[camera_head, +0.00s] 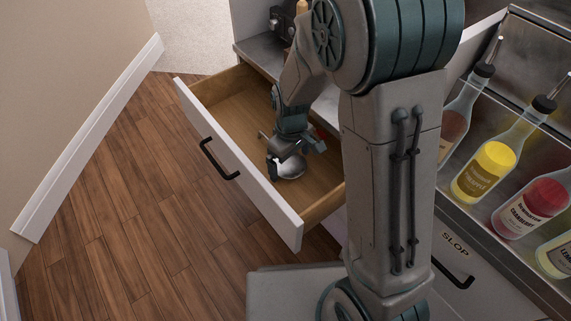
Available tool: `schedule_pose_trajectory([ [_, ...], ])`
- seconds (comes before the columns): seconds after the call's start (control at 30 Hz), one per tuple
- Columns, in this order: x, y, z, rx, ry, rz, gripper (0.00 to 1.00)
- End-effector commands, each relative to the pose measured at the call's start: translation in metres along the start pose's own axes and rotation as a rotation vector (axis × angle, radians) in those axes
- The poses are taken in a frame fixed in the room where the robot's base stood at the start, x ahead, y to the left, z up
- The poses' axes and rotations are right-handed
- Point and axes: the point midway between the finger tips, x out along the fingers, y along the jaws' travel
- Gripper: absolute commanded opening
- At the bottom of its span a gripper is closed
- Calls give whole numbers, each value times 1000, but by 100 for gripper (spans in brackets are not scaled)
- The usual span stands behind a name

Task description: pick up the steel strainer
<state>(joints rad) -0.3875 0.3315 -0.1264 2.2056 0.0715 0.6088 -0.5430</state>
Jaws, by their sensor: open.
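The steel strainer (290,167) is a small shiny round metal thing lying on the wooden floor of the open drawer (226,116), near the drawer's front right part. Its far side is partly hidden by my gripper (292,158). My gripper reaches down into the drawer right over the strainer, with its fingers apart on either side of it. I cannot tell whether the fingers touch it. A thin part, perhaps the strainer's handle, shows just left of my gripper.
The drawer's white front panel (238,165) with a black handle (217,160) faces the wood floor. Bottles, among them a yellow one (489,168) and a red one (533,206), stand in a metal rack at right. A dark object (281,22) sits on the counter behind.

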Motion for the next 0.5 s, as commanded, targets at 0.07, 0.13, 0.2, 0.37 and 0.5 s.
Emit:
schedule_pose_trajectory([
  [0.07,8,0,0,0,0,0,100],
  [0.13,8,0,0,1,1,1,100],
  [0.2,7,0,0,1,1,1,100],
  [0.37,6,0,0,1,1,1,72],
  [0.5,6,0,0,1,1,1,58],
])
